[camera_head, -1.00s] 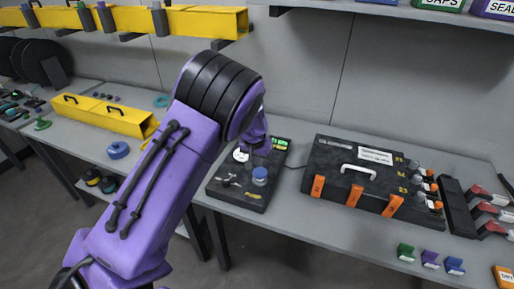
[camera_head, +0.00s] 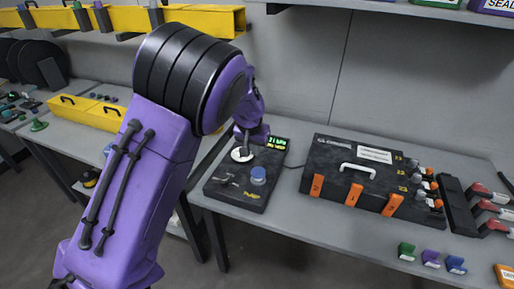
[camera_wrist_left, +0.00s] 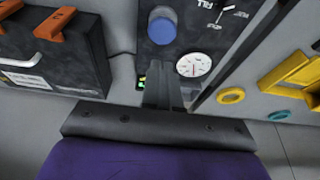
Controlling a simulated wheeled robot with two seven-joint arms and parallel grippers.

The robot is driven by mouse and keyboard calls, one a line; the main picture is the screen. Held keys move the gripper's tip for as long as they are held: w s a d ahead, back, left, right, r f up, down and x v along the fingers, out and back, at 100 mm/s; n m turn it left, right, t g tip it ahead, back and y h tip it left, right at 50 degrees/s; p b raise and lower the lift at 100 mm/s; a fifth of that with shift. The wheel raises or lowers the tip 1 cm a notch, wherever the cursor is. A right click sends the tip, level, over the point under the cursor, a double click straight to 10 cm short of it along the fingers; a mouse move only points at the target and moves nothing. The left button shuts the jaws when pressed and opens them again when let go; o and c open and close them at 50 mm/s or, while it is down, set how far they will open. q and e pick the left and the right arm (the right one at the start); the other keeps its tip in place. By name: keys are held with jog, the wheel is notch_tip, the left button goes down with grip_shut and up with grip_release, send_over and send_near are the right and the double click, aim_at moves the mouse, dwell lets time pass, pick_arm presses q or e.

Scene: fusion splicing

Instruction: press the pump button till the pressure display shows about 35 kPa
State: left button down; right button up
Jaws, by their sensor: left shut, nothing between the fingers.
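The dark pump box (camera_head: 225,196) stands on the bench. Its round blue button (camera_head: 258,175) is near the front, and also shows in the left wrist view (camera_wrist_left: 162,30). A white dial gauge (camera_head: 241,155) and a lit green display (camera_head: 277,143) are at the back; the display's digits are too small to read surely. My left gripper (camera_head: 246,148) is shut and empty, above the back of the box near the gauge, apart from the button. In the left wrist view its fingers (camera_wrist_left: 162,75) partly cover the display (camera_wrist_left: 141,83). My right gripper is out of view.
A black case (camera_head: 335,175) with orange latches stands right of the pump box. Red-handled tools (camera_head: 485,208) lie farther right. Small coloured blocks (camera_head: 431,258) sit at the bench front. A yellow bin (camera_head: 90,112) is at left.

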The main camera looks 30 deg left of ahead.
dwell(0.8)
pick_arm(q)
notch_tip(320, 180, up, 2)
jog(key=b, duration=0.3)
jog(key=shift+w+r+b, duration=0.1)
jog(key=shift+r+b, duration=0.15)
jog(key=shift+b, duration=0.15)
